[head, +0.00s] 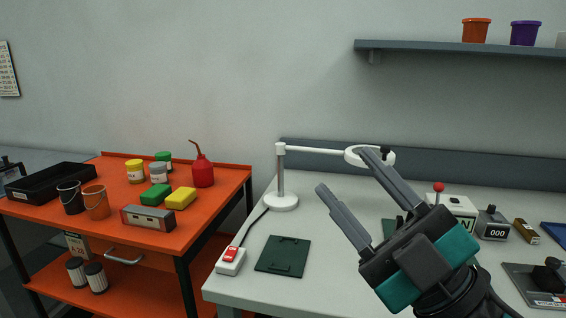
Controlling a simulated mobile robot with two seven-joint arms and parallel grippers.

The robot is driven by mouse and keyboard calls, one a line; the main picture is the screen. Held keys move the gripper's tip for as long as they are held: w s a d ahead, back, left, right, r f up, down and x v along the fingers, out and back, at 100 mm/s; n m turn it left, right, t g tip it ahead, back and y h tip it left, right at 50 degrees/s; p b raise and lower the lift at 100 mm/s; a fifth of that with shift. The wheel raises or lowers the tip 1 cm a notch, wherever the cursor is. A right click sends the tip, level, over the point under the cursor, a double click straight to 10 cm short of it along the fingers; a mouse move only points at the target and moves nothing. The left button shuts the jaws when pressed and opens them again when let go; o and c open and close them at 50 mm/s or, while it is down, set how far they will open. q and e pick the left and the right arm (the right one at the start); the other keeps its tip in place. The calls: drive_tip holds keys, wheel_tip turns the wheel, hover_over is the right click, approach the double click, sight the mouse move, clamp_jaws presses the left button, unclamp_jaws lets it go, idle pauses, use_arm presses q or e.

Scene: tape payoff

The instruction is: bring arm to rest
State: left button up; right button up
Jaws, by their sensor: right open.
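My right gripper (345,170) comes in from the lower right, above the pale bench. Its two grey fingers are spread apart with nothing between them, and they point up and to the left. A white lamp-like stand (281,202) rises from a round base on the bench. Its horizontal arm (315,150) reaches right to a ring-shaped head (354,155). One finger overlaps this head in the picture; I cannot tell whether they touch. My gripper hides part of the bench behind it. My left gripper is not in view.
A dark green plate (283,255) and a power strip with a red switch (231,259) lie on the bench (240,296). A counter box (493,225) stands right. An orange cart (215,207) holds cans, buckets and a black tray (50,180). A shelf (420,45) is above.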

drive_tip(key=w+d+f+m+t+h, duration=0.1)
drive_tip(key=w+d+f+m+h, duration=0.2)
drive_tip(key=d+f+m+h, duration=0.4)
drive_tip(key=w+d+f+m+t+h, duration=0.2)
drive_tip(key=w+f+m+h, duration=0.1)
drive_tip(key=f+m+h, duration=0.45)
drive_tip(key=s+d+f+m+g+h, duration=0.35)
drive_tip(key=f+g+h, duration=0.2)
drive_tip(key=f, duration=0.35)
drive_tip(key=s+f+g+y, duration=0.1)
drive_tip(key=s+f+g, duration=1)
drive_tip(key=s+f, duration=0.55)
use_arm(q)
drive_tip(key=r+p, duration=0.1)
drive_tip(key=p, duration=0.1)
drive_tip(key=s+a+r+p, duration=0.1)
drive_tip(key=p, duration=0.1)
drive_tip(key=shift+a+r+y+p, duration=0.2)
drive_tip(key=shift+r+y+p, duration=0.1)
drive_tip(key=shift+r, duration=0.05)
use_arm(e)
drive_tip(key=w+a+f+t+y, duration=0.2)
drive_tip(key=w+f+t, duration=0.1)
drive_tip(key=w+t, duration=0.4)
drive_tip(key=shift+w+a+f, duration=0.15)
drive_tip(key=shift+w+f, duration=0.15)
drive_tip(key=shift+f, duration=0.1)
